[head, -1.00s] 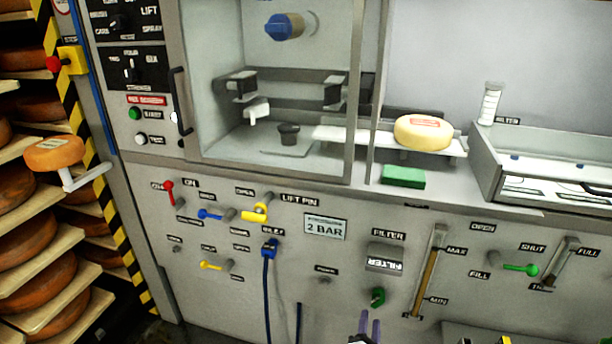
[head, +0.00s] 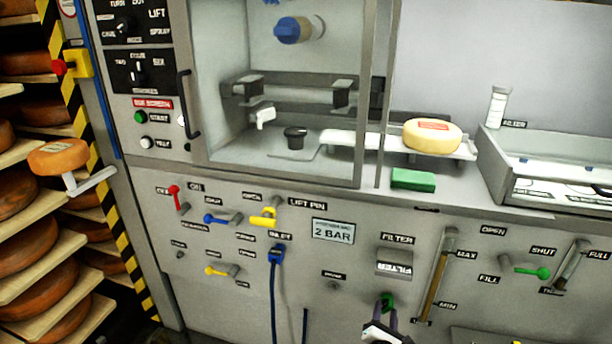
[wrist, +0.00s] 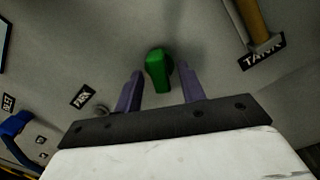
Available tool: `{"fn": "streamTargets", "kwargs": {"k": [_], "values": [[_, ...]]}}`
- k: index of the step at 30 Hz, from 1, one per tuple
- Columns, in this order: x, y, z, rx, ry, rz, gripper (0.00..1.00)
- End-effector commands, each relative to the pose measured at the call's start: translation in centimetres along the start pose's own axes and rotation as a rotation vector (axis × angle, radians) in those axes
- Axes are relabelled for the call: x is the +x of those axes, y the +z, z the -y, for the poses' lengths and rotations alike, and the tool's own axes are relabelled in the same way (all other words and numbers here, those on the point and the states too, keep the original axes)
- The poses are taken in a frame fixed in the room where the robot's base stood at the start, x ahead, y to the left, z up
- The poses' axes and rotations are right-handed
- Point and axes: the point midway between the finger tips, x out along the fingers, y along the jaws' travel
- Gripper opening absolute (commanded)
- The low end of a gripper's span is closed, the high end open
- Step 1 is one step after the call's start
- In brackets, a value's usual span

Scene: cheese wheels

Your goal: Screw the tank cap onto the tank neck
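My gripper (head: 386,314) is at the lower panel in the head view, below the filter label. In the wrist view my gripper (wrist: 160,78) is open, with its two purple fingers on either side of a green knob-like piece (wrist: 157,70). Gaps show between the fingers and this piece. The green piece also shows in the head view (head: 387,300), on the grey panel. I cannot tell whether it is the tank cap. A tank label (wrist: 262,52) sits beside the gauge tube. No tank neck can be made out for certain.
The gauge tube (head: 436,278) stands right of my gripper. A filter housing (head: 394,263) is above it. A blue hose connector (head: 277,255) and levers are to the left. A green lever (head: 535,272) is at the right. A cheese wheel (head: 432,135) rests on the shelf.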

Motion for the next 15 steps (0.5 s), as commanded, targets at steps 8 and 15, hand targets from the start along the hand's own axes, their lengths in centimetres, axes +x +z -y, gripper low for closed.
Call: {"fn": "streamTargets", "kwargs": {"k": [8,15], "values": [[0.83,0.02,-0.01,0.000,-0.001,0.000,0.40],[0.81,0.02,-0.02,0.000,0.000,0.000,0.40]]}}
